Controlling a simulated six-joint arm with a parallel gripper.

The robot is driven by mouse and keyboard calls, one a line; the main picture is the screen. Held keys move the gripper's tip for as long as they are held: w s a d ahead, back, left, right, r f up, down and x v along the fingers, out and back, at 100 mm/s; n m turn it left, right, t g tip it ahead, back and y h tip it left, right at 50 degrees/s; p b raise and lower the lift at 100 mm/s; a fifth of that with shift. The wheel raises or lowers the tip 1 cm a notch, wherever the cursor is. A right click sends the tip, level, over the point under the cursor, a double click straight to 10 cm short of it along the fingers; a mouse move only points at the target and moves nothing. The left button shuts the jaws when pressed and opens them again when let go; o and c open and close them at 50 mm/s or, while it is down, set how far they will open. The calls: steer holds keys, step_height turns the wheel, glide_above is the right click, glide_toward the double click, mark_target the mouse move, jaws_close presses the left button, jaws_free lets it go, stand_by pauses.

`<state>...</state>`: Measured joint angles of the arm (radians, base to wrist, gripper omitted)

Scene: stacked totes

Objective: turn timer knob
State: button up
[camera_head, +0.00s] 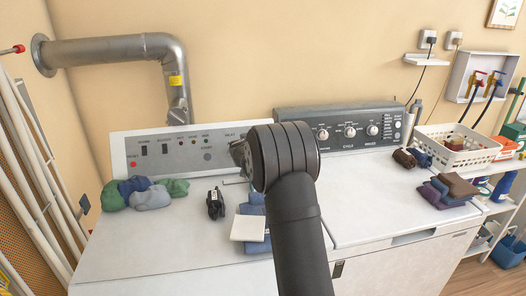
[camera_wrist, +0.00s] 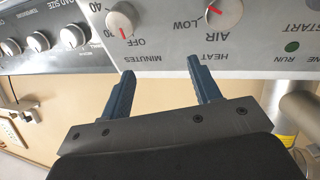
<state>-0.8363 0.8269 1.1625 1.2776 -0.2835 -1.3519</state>
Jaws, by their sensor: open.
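The timer knob (camera_wrist: 122,20) is a round silver knob with a red mark, beside the words OFF and MINUTES on a grey control panel (camera_wrist: 165,60) in the upside-down wrist view. My gripper (camera_wrist: 160,68) is open and empty. Its two dark blue fingers are spread over the panel's edge, apart from the knob in the picture. In the head view my arm covers the right part of the left machine's panel (camera_head: 130,160), and the timer knob and fingertips are hidden there.
A second knob (camera_wrist: 222,12) sits by the HEAT label. The other machine's dark panel (camera_head: 340,128) stands to the right. Folded cloths (camera_head: 250,228), a small black object (camera_head: 215,204) and bundled cloths (camera_head: 150,195) lie on the white tops. A silver duct (camera_head: 110,50) rises behind.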

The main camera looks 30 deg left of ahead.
steer(key=s+d+n+g+y, duration=0.15)
steer(key=d+n, duration=0.55)
steer(key=n, duration=1)
steer(key=s+d+n+g+y, duration=0.1)
steer(key=s+d+n+g, duration=0.15)
steer(key=d+n, duration=0.95)
steer(key=w+a+f+n, duration=0.2)
steer(key=w+a, duration=0.1)
steer(key=a, duration=0.2)
steer(key=w+a+f+n, duration=0.1)
steer(key=w+a, duration=0.3)
steer(key=a, duration=0.2)
steer(key=w+a+f+n+t, duration=0.1)
steer(key=w+a+f+n, duration=0.1)
steer(key=a, duration=0.4)
steer(key=shift+w+f+n, duration=0.3)
steer(key=shift+w+f, duration=0.05)
steer(key=shift+w, duration=0.3)
steer(key=c, duration=1)
steer(key=shift+m+t+h, duration=0.4)
steer(key=shift+m+h, duration=0.05)
steer(key=shift+m, duration=2.05)
